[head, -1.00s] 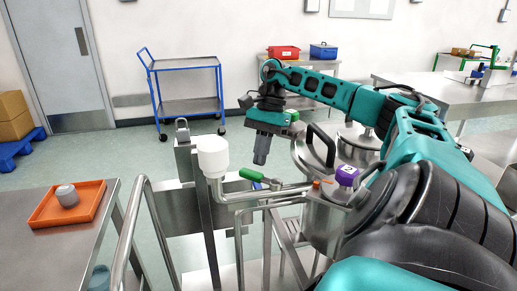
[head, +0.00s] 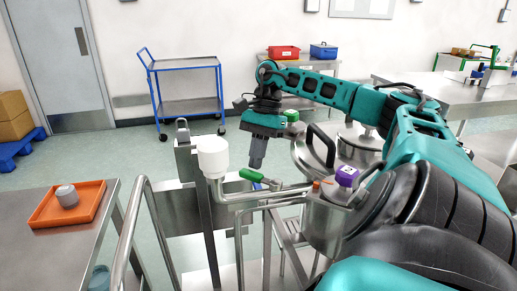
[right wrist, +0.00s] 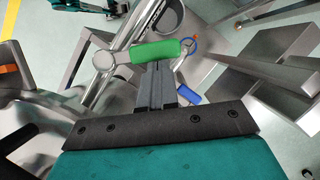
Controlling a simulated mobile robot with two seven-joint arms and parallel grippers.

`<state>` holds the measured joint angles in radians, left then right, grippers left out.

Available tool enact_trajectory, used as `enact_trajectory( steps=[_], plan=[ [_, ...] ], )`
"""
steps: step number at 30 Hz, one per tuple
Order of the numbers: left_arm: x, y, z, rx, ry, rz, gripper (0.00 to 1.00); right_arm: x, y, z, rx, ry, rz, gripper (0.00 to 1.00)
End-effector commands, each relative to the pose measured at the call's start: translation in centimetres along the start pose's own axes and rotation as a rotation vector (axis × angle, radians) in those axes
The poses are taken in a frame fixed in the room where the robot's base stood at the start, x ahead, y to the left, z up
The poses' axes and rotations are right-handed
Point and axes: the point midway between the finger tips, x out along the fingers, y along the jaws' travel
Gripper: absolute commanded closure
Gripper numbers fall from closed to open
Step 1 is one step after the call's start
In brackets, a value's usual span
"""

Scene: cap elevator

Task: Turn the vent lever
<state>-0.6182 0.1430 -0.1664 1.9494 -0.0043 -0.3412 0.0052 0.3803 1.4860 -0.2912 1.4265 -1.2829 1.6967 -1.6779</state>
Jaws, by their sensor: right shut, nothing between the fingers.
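A lever with a green handle (head: 252,175) sits on the metal pipe beside the white cup-shaped part (head: 213,156). In the right wrist view the green handle (right wrist: 155,51) lies across, just beyond my fingertips. A small blue handle (head: 275,184) is close by on the pipe; it also shows in the right wrist view (right wrist: 188,94). No label shows which one is the vent lever. My right gripper (head: 256,165) is shut and empty, pointing down just above the green handle. Whether the tips touch it, I cannot tell. My left gripper is out of view.
A curved steel rail (head: 152,215) runs at the left front. An orange tray (head: 50,217) with a grey cup lies on the left table.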

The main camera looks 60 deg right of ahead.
Motion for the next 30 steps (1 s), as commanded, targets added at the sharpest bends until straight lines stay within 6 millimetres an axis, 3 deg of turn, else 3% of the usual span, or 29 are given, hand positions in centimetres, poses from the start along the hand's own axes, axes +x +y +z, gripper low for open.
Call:
enact_trajectory(
  steps=[17, 30],
  plan=[
    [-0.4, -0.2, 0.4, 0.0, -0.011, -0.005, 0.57, 0.4, -0.4, 1.0, -0.001, -0.001, 0.001, 1.0],
    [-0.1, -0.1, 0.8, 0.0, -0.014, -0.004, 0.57, 1.5, -0.7, 3.2, -0.001, -0.001, 0.0, 1.0]
  ],
)
